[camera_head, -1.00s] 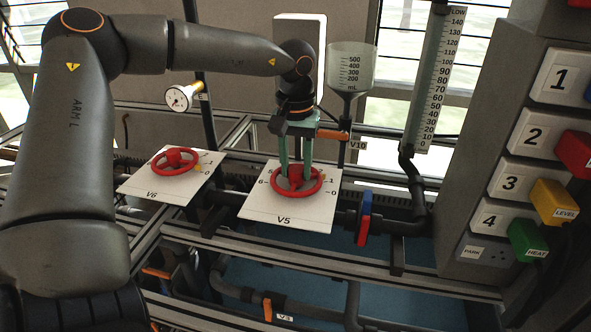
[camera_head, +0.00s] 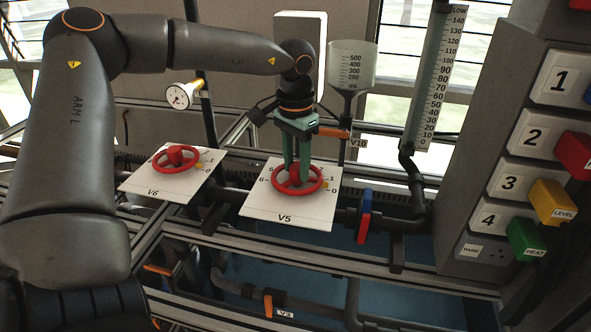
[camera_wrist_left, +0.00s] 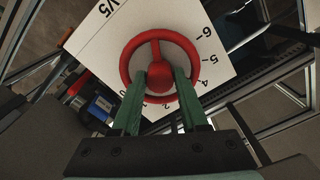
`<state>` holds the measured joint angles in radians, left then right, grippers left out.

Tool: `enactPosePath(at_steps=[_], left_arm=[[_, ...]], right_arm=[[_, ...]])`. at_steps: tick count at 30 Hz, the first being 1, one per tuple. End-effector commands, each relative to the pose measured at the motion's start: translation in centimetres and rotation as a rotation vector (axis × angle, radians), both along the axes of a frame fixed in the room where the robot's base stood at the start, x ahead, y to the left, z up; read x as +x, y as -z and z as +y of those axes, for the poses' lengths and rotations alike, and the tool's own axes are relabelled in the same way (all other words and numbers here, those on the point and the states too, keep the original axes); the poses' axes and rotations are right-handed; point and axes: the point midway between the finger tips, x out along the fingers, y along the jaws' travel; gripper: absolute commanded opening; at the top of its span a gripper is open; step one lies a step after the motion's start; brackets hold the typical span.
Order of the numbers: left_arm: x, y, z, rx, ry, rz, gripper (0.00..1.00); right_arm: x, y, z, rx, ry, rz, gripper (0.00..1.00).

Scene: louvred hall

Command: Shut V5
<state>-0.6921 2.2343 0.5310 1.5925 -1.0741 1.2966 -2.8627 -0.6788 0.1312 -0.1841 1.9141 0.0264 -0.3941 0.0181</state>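The V5 handwheel (camera_head: 298,188) is a red wheel on a white numbered plate (camera_head: 265,212), lying nearly flat. My left gripper (camera_head: 298,176) reaches down onto it from above, its two green fingers inside the rim. In the left wrist view the handwheel's rim (camera_wrist_left: 130,57) surrounds the fingertips, and its round hub lies between my left gripper's fingers (camera_wrist_left: 160,80). The fingers appear closed on the hub's sides. One spoke shows clear; the fingers hide others. A yellow mark (camera_head: 322,184) sits by the wheel's right side, near 0 and 1. My right gripper is not in view.
A similar red V6 wheel (camera_head: 175,157) stands to the left. A blue-and-red lever (camera_head: 364,217) is just right of the V5 plate. A button box (camera_head: 477,205) is at right.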

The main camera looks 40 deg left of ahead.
Motion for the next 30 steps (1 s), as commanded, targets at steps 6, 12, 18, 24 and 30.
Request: enactPosePath(at_steps=[6, 12, 18, 24, 30], left_arm=[[-0.7, -1.0, -0.3, -0.008, 0.003, 0.03, 0.77], [-0.6, -3.9, -0.2, -0.005, 0.003, 0.023, 0.77], [-0.6, -5.8, -0.2, -0.002, 0.002, 0.021, 0.77], [-0.6, -5.8, -0.2, -0.002, 0.003, 0.02, 0.77], [-0.5, -6.4, -0.2, -0.002, 0.002, 0.018, 0.77]], right_arm=[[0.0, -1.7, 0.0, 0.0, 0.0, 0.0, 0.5], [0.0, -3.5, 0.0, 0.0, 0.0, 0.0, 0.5], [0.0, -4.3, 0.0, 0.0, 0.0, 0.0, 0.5], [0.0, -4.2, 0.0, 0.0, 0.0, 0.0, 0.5], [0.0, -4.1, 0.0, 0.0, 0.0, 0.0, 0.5]])
